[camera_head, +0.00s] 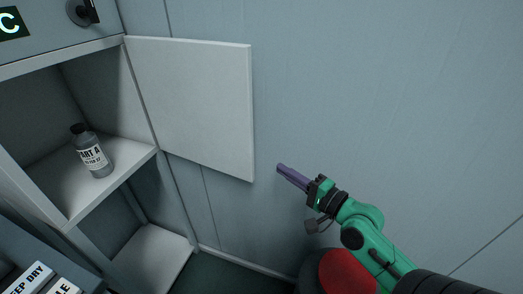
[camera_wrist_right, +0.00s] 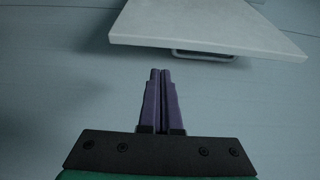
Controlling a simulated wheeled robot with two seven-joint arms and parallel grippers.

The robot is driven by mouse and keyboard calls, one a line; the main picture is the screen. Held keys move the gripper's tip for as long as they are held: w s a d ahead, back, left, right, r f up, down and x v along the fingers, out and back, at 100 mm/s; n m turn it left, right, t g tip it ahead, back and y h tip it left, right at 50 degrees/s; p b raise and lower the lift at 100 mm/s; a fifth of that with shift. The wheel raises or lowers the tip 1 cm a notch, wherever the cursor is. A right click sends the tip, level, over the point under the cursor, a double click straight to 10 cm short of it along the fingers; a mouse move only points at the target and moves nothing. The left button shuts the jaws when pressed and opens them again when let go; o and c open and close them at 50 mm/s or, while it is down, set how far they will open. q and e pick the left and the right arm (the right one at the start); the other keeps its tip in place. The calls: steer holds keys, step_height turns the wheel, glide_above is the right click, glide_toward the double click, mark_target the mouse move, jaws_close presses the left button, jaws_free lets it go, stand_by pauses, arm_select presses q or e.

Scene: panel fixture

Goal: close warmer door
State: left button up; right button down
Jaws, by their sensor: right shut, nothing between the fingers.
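The warmer door (camera_head: 190,105) is a pale flat panel standing wide open, hinged at the right side of the warmer cabinet (camera_head: 95,53). A grey bottle (camera_head: 91,153) with a dark cap and a white label stands on the shelf inside. My right gripper (camera_head: 281,168) is shut and empty, to the right of the door's free edge and apart from it. In the right wrist view the purple fingers (camera_wrist_right: 161,76) are together, and the door (camera_wrist_right: 205,22) shows beyond them with a metal handle (camera_wrist_right: 203,56) on its underside as pictured. My left gripper is not in view.
A panel with a dark knob (camera_head: 82,12) and a lit display (camera_head: 10,24) sits above the opening. Labelled items (camera_head: 30,278) lie at the lower left. A plain wall stands behind the door. A round red-topped object (camera_head: 345,272) is below my right arm.

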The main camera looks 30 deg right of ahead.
arm_select(q)
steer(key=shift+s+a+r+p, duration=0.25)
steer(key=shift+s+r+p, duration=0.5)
steer(key=shift+p, duration=0.15)
arm_select(e)
steer(key=x, duration=0.9)
steer(key=shift+w+a+f, duration=0.1)
steer(key=shift+a+f, duration=0.05)
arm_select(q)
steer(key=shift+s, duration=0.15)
